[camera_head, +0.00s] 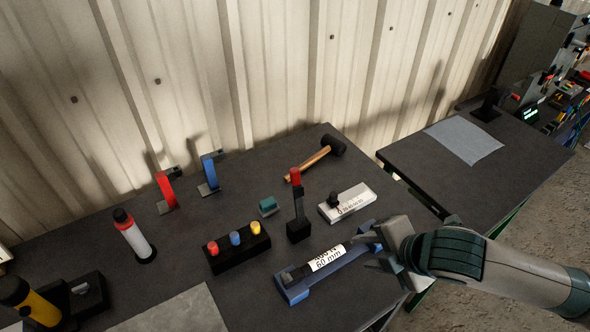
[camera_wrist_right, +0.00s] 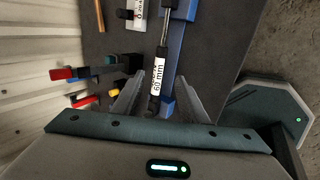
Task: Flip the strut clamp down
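An upright black clamp with a red-tipped lever (camera_head: 297,195) stands on the dark table, just behind the blue cradle; I take it to be the strut clamp. Its red tip also shows at the left in the right wrist view (camera_wrist_right: 62,73). A strut (camera_head: 327,259) with a white "60 mm" label lies along the blue cradle (camera_head: 297,293). My right gripper (camera_head: 366,252) is at the strut's right end, apart from the clamp. In the right wrist view its fingers (camera_wrist_right: 157,95) are spread, with the strut (camera_wrist_right: 158,72) between them and gaps showing. My left gripper is not in view.
A block with red, blue and yellow knobs (camera_head: 238,257) stands left of the clamp. A grey-white box (camera_head: 350,203), a mallet (camera_head: 315,160) and a teal block (camera_head: 268,206) lie around it. A second table (camera_head: 420,160) stands right, beyond a gap.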

